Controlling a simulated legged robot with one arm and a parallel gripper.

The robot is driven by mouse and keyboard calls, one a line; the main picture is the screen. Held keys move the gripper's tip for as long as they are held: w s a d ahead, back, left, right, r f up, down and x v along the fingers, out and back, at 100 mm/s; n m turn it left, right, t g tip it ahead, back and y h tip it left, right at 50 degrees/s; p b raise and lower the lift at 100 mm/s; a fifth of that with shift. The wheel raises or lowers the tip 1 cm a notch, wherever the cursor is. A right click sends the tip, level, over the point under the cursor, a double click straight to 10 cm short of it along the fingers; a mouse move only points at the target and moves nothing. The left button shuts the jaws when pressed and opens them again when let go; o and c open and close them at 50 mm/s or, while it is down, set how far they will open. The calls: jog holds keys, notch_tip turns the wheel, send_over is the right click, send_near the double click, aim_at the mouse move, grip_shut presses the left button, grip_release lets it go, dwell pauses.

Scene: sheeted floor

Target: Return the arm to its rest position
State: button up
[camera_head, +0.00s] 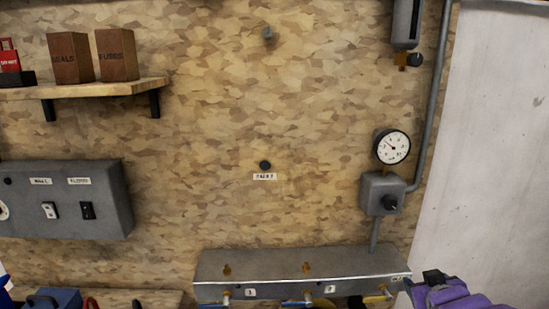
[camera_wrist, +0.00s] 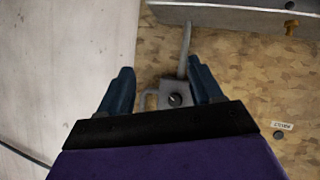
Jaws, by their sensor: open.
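My gripper (camera_wrist: 160,80) shows in the wrist view with its two dark blue fingers spread wide apart. Nothing is held between them. Beyond the fingers, the grey box with a dark knob (camera_wrist: 175,100) shows in the gap, apart from them as far as I can tell. My purple arm (camera_head: 455,293) enters the head view at the bottom right corner, beside the right end of the grey manifold.
The grey manifold (camera_head: 300,264) juts from the chipboard wall, with yellow-handled valves along its front. A dial gauge (camera_head: 392,147) and knob box (camera_head: 382,194) are at right. A switch panel (camera_head: 65,200) and shelf (camera_head: 90,89) are at left. The middle wall is mostly bare.

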jog(key=s+a+f+g+y, duration=0.1)
jog(key=s+a+g, duration=0.3)
jog(key=s, duration=0.6)
jog(key=s+a+f+g+y, duration=0.1)
jog(key=s+a+f+g, duration=0.2)
jog(key=s+a, duration=0.6)
jog(key=s+a+f+g+y, duration=0.1)
jog(key=s+a+f+g, duration=0.2)
jog(key=s+a+g, duration=0.3)
jog(key=s+a, duration=0.1)
jog(key=s, duration=0.4)
jog(key=shift+m+g, duration=0.3)
jog(key=shift+g, duration=0.1)
